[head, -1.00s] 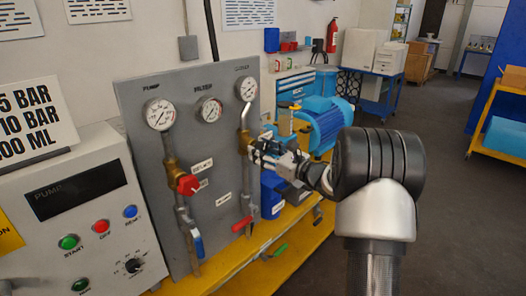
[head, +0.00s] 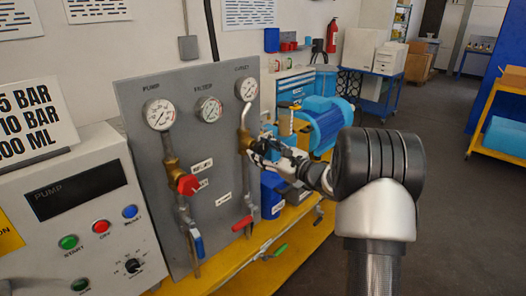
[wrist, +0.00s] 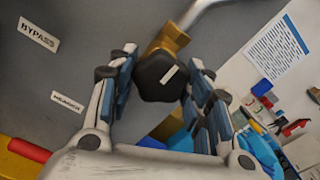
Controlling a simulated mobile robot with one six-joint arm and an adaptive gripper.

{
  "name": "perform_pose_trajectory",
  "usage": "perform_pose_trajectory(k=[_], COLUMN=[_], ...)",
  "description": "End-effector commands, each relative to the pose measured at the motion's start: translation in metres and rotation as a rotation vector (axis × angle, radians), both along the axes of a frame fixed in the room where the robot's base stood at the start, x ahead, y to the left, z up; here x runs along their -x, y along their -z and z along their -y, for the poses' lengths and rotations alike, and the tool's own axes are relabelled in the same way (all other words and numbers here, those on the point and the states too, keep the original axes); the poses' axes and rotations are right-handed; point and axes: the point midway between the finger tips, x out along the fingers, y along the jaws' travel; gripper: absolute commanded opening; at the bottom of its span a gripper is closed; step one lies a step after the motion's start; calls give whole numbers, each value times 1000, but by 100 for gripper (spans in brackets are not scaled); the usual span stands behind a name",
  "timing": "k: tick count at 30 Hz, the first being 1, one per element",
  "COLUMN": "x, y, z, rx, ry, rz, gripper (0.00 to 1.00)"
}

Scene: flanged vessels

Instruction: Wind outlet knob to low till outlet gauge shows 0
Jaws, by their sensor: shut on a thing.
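The outlet knob (wrist: 154,84) is black with a white mark on its face, on a brass valve body (wrist: 172,38) in the wrist view. My gripper (wrist: 162,72) has its blue-padded fingers on both sides of the knob, shut on it. In the head view my gripper (head: 256,149) is at the right pipe of the grey panel and hides the knob. The outlet gauge (head: 247,88) is the round white dial at the panel's top right, above that pipe. Its needle is too small to read.
The pump gauge (head: 160,114) and a middle gauge (head: 209,109) share the panel. A red knob (head: 188,184) is on the left pipe. A blue lever (head: 198,245) and a red lever (head: 242,223) sit lower. A blue motor (head: 328,120) stands behind my gripper.

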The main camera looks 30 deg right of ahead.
Motion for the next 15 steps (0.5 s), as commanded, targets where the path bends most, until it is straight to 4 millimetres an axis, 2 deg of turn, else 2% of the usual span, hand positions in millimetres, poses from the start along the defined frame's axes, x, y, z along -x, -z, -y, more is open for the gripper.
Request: perform_pose_trajectory(k=[3,4,13,15], x=[0,0,0,0], y=[0,0,0,0], z=[1,1,0,0], rx=[2,2,1,1], ry=[1,1,1,1], rz=[0,0,1,1], gripper=[22,46,66,67])
